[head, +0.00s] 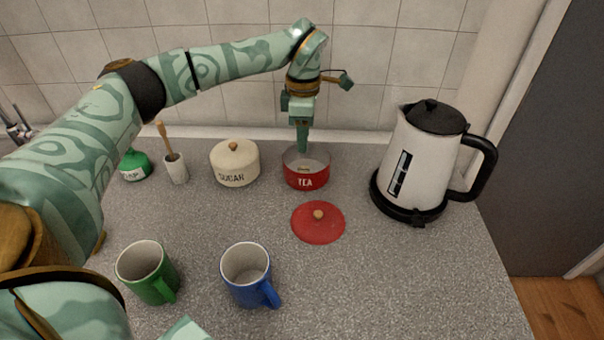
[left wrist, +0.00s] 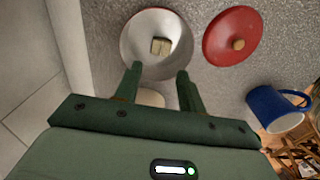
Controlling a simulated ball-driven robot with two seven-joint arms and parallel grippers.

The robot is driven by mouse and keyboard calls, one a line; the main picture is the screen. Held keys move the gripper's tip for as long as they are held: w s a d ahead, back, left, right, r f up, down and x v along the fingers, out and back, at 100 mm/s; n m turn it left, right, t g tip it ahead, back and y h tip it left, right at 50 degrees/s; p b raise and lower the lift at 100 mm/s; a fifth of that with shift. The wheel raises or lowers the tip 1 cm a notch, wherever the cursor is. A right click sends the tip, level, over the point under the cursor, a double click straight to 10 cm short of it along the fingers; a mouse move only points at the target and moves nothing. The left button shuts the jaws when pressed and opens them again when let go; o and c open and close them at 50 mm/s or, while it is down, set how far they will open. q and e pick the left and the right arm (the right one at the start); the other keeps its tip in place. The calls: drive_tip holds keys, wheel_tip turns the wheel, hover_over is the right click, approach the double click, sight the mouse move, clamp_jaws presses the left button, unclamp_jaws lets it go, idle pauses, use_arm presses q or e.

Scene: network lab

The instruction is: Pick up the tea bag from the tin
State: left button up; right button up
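The red tea tin (head: 305,182) stands open on the counter, with TEA on its front. In the left wrist view I look down into the pale inside of the tin (left wrist: 133,45). A tan tea bag (left wrist: 161,46) lies in it. My left gripper (head: 303,150) points down just above the tin in the head view. In the left wrist view its two fingers (left wrist: 160,71) are spread apart with nothing between them, their tips near the tin's rim. The red lid (head: 318,224) with a wooden knob lies on the counter in front of the tin.
A cream sugar pot (head: 234,168) stands left of the tin, and a white kettle (head: 424,150) on a black base stands to the right. A green mug (head: 145,270) and a blue mug (head: 246,275) stand nearer. The counter's right front is clear.

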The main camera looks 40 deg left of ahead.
use_arm(q)
hover_over(303, 170)
wheel_tip(303, 170, down, 4)
drive_tip(key=shift+w+a+f+b, duration=0.1)
drive_tip(key=shift+b, duration=0.3)
wheel_tip(303, 170, down, 6)
drive_tip(key=shift+r+b, duration=0.25)
drive_tip(key=shift+b, duration=0.75)
drive_tip(key=shift+r, duration=0.15)
drive_tip(key=c, duration=0.6)
